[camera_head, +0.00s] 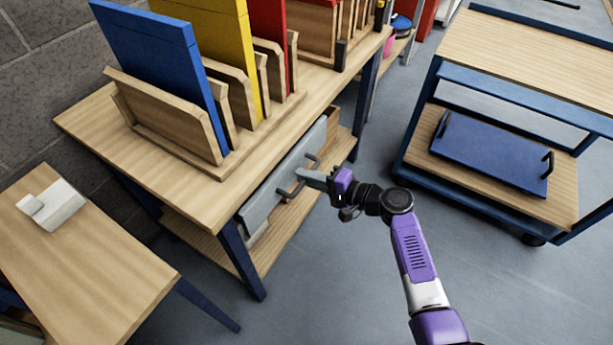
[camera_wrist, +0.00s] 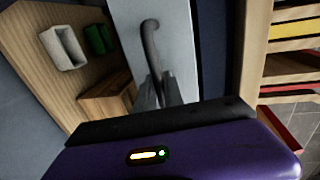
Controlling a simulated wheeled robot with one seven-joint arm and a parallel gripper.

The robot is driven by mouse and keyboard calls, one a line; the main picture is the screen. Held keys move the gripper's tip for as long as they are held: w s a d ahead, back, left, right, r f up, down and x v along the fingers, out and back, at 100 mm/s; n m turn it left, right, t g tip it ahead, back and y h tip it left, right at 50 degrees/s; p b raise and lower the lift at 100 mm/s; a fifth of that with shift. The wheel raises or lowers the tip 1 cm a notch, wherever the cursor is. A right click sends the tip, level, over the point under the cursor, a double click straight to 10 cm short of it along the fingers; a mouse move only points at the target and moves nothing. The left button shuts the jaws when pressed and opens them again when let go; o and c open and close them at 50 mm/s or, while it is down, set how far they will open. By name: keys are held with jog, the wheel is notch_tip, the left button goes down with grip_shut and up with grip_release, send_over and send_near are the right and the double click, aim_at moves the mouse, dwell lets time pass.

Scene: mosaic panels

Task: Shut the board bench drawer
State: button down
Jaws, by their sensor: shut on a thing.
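The board bench (camera_head: 85,125) has a wooden top and dark blue legs. Its drawer has a grey front (camera_head: 265,203) below the top's right edge. The front stands out from the bench, with a strip of wooden drawer side showing at its far end, so the drawer looks partly open. A dark bar handle (camera_head: 313,158) is on the front. My gripper (camera_head: 305,176) is shut on the handle's middle. In the wrist view, the handle (camera_wrist: 150,45) curves from the grey front (camera_wrist: 181,35) down to my fingers (camera_wrist: 162,92), which partly hide it.
Blue (camera_head: 155,60), yellow (camera_head: 222,38) and red boards stand in wooden racks on the bench. A blue-framed cart (camera_head: 500,52) with a blue tray (camera_head: 493,155) stands at right. A side table (camera_head: 75,255) is at left. Floor between bench and cart is clear.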

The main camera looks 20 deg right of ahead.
aim_at(293, 170)
jog(key=x, duration=0.1)
jog(key=b+x, duration=0.1)
jog(key=x, duration=0.1)
jog(key=b+x, duration=0.1)
jog(key=shift+w+a+r, duration=0.2)
jog(key=shift+w+r, duration=0.05)
jog(key=shift+r, duration=0.15)
jog(key=c, duration=1.5)
grip_release()
jog(key=shift+w+a, duration=0.1)
jog(key=shift+o, duration=0.2)
jog(key=p+v, duration=0.1)
jog(key=v, duration=0.7)
jog(key=shift+p, duration=0.4)
jog(key=shift+w, duration=0.1)
